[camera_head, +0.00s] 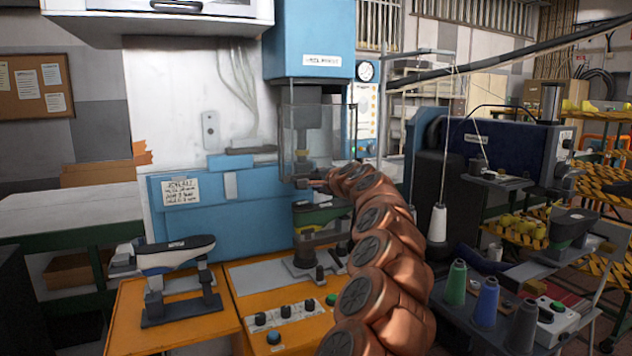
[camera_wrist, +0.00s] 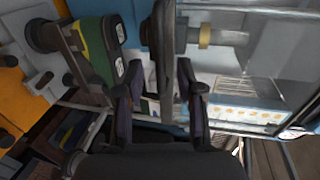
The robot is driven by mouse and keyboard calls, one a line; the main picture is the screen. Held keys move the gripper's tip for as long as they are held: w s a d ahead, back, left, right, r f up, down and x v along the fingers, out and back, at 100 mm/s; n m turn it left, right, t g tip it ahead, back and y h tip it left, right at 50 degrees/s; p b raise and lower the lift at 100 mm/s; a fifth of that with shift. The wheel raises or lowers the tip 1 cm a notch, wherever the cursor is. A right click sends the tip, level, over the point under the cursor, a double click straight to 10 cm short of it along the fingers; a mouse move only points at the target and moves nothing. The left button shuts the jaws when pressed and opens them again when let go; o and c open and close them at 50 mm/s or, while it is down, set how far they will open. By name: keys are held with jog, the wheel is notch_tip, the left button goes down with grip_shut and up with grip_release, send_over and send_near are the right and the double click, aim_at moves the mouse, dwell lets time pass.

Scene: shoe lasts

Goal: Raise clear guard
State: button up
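The clear guard (camera_head: 302,112) is a see-through box with thin dark edges under the blue press head. It hangs low, in front of the press ram. My gripper (camera_head: 318,184) is at its lower front edge, reaching in from the right. In the wrist view my gripper (camera_wrist: 159,72) has its two dark fingers spread, with a dark upright bar (camera_wrist: 163,40) between them. The bar seems to be part of the guard's front edge or handle. A gap shows to the left of the bar; contact on the right is unclear.
A green and yellow shoe last (camera_head: 318,214) sits on a stand under the press; it also shows in the wrist view (camera_wrist: 92,50). Another last (camera_head: 176,254) stands on the orange table at left. Thread cones (camera_head: 486,300) and a sewing machine (camera_head: 508,150) stand right of my arm.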

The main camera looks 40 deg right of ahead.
jog(key=v, duration=0.8)
jog(key=shift+s, duration=0.25)
jog(key=shift+a+r, duration=0.1)
jog(key=shift+a, duration=0.05)
dwell(0.4)
